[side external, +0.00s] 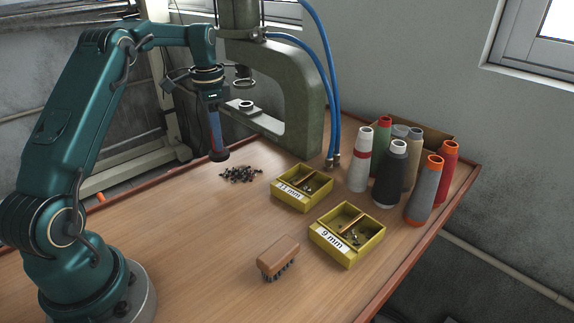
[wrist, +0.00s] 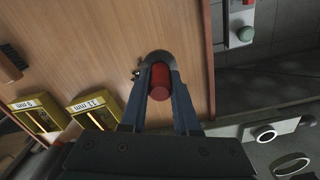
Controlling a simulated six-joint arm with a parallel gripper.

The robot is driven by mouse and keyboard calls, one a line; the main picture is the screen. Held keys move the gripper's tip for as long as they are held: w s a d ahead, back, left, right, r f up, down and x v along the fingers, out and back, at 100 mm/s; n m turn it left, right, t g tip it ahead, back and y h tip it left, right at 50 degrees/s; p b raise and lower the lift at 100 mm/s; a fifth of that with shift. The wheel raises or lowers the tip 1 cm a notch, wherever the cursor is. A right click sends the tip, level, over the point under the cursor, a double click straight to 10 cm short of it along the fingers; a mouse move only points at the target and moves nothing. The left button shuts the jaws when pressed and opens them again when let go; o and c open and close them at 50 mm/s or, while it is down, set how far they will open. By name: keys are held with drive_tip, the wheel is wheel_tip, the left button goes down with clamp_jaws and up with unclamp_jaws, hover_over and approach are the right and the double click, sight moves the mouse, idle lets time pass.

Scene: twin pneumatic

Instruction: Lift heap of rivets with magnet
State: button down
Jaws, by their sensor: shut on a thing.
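My gripper (side external: 214,122) is shut on the magnet, a red-handled rod with a wide dark round end (side external: 219,155). In the wrist view the red handle (wrist: 160,76) sits between the two blue fingers. The magnet hangs nearly upright above the table, its dark end down. The heap of small dark rivets (side external: 241,174) lies spread on the wood, right of and below the magnet's end in the side view. No rivets can be seen clinging to the magnet. In the wrist view only a few dark rivets (wrist: 136,73) show beside its end; the magnet hides the others.
A grey-green press (side external: 307,112) with blue hoses (side external: 330,75) stands behind the heap. Yellow boxes marked 11 mm (side external: 289,187) and 9 mm (side external: 328,240) hold some small parts. A brown brush (side external: 278,254) lies in front. Thread cones (side external: 392,172) stand right. The front-left table is clear.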

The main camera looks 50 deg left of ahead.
sight(219, 153)
drive_tip(key=shift+f, duration=2.15)
drive_tip(key=shift+f, duration=0.35)
drive_tip(key=shift+r, duration=0.15)
drive_tip(key=shift+r, duration=3.4)
drive_tip(key=w+d, duration=0.1)
drive_tip(key=w+d+f, duration=0.1)
drive_tip(key=w+d, duration=0.1)
drive_tip(key=shift+w+f, duration=0.3)
drive_tip(key=shift+f, duration=0.1)
drive_tip(key=shift+f, duration=2.3)
